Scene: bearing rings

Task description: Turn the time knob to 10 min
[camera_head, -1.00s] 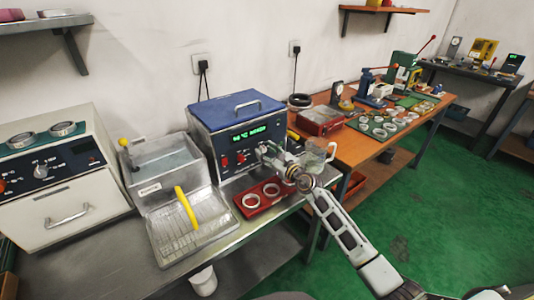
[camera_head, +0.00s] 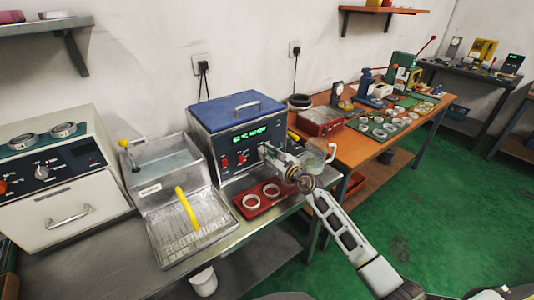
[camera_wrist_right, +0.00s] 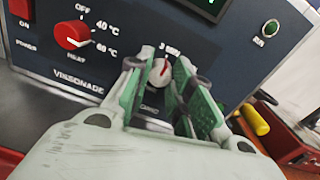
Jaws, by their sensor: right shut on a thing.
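The time knob (camera_wrist_right: 159,72), light with a red pointer mark, is on the dark blue front panel of the ultrasonic-type bath (camera_head: 238,141). A label above it reads "3 min". My right gripper (camera_wrist_right: 158,80) is shut on the time knob, with a green-padded finger on each side. In the head view my right gripper (camera_head: 266,150) reaches the panel's right part and hides the knob. The red heat knob (camera_wrist_right: 72,35) sits to its left, its pointer near 60 °C. My left gripper is not in view.
The green display (camera_head: 249,135) is lit above the knobs. A red tray (camera_head: 256,208) with metal rings lies in front of the bath. A glass beaker (camera_head: 318,158) stands close to my right gripper. A green button (camera_wrist_right: 270,28) is on the panel's right.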

